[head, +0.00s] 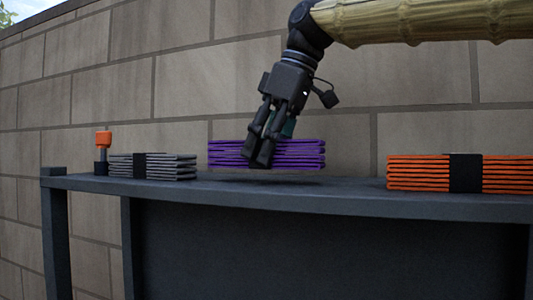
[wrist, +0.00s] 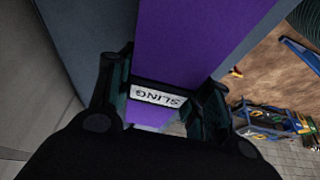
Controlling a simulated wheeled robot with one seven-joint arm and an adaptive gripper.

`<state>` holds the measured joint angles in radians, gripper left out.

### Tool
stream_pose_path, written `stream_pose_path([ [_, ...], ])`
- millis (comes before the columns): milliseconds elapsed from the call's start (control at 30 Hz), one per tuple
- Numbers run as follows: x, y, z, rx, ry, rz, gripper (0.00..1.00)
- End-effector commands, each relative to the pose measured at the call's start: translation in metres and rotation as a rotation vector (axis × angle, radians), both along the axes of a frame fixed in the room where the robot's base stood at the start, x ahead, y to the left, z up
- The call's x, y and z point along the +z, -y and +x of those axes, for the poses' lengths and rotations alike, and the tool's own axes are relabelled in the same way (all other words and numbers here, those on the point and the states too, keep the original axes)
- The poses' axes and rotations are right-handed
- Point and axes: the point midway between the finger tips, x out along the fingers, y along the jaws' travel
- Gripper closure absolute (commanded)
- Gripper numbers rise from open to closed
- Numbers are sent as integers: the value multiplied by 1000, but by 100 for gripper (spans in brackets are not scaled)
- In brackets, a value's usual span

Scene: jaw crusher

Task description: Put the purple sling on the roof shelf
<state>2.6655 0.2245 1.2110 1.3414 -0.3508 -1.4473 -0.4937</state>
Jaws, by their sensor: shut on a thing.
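The purple sling (head: 300,153) is a folded, layered bundle in the head view. My gripper (head: 259,158) is shut on it left of its middle, with the fingers pointing down. The sling is slightly above the dark shelf (head: 350,193), with a thin gap and a shadow under it. In the wrist view the purple sling (wrist: 190,40) runs between the fingers of my gripper (wrist: 160,95), and a white label reading "SLING" shows. The fingers hide part of the sling in the head view.
A grey folded sling (head: 155,167) lies on the shelf to the left, beside an orange-topped item (head: 103,140). An orange folded sling (head: 420,173) with a black band lies to the right. A block wall (head: 400,60) stands behind. Bare shelf shows on both sides of the purple sling.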

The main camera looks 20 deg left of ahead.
Motion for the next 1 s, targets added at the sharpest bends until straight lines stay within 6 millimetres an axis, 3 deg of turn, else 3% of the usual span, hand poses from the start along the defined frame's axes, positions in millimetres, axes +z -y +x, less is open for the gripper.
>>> stream_pose_path([
  [300,-20,0,-1,0,0,2,90],
  [700,-24,0,-1,0,1,2,90],
  [733,-24,0,0,0,1,1,46],
  [833,-24,0,0,0,0,1,30],
  [1000,-24,0,0,0,0,1,30],
])
